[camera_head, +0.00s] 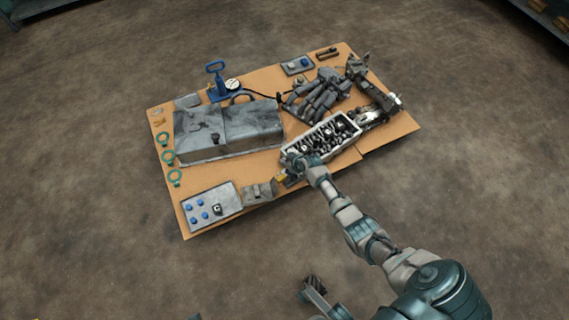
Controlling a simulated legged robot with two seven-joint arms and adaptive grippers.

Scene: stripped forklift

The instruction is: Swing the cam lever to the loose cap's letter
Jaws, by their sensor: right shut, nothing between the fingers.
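My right gripper (293,166) is shut and empty, at the near left end of the open metal block (335,140) with rows of bright parts inside. It hides that end, and I cannot tell whether it touches it. A small yellow piece (281,178) shows just beside the gripper. I cannot make out the cam lever for certain. A grey tray (226,193) at the near left corner holds several blue round pieces (191,207) and a small dark and white piece (217,209), which may be the loose cap. No letter is legible. A dark jaw-like part, perhaps my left gripper (316,285), shows at the bottom edge.
A large grey housing (230,130) fills the left of the tan board (375,143). A blue hand pump (217,80) with a gauge (232,84) stands behind it. Green rings (168,157) lie at the left edge.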

